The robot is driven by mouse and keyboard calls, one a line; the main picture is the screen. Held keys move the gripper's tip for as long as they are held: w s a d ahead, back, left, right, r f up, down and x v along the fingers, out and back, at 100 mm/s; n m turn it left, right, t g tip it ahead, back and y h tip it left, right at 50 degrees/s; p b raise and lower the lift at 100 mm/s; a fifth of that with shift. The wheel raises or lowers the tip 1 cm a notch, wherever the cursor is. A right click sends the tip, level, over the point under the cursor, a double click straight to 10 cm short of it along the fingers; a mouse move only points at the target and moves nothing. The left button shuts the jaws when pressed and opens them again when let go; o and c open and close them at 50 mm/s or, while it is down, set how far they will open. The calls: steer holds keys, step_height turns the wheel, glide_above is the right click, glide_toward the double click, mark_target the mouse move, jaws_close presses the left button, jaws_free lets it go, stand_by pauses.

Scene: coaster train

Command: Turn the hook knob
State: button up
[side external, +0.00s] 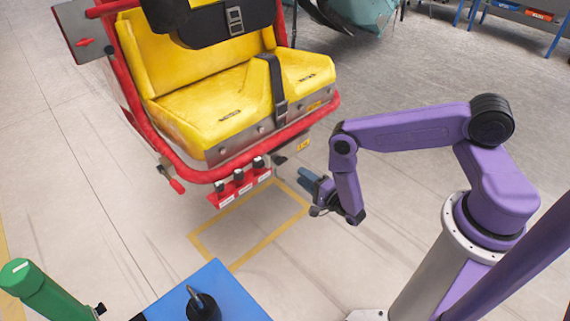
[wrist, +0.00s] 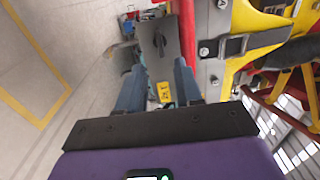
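A coaster car with a yellow seat (side external: 232,100) and a red tube frame (side external: 180,158) hangs above the floor. Under its front edge is a red panel (side external: 240,190) with three dark knobs. A small dark fitting (side external: 280,159) sits to the right of them, beside a yellow label (side external: 302,146). I cannot tell which of these is the hook knob. My gripper (side external: 306,178) is right of the panel and apart from it. In the wrist view its fingers (wrist: 158,84) are spread with nothing held; a grey plate with a dark part (wrist: 158,44) lies beyond them.
A blue-topped stand (side external: 232,292) with a dark upright tool (side external: 200,302) is at the bottom. A green cylinder (side external: 38,285) is at bottom left. A red-ended lever (side external: 172,180) juts from the frame's left. The yellow-marked floor (side external: 240,228) below the car is clear.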

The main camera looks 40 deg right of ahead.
mark_target(284, 162)
steer(key=w, duration=0.9)
steer(key=shift+w, duration=0.15)
jaws_close()
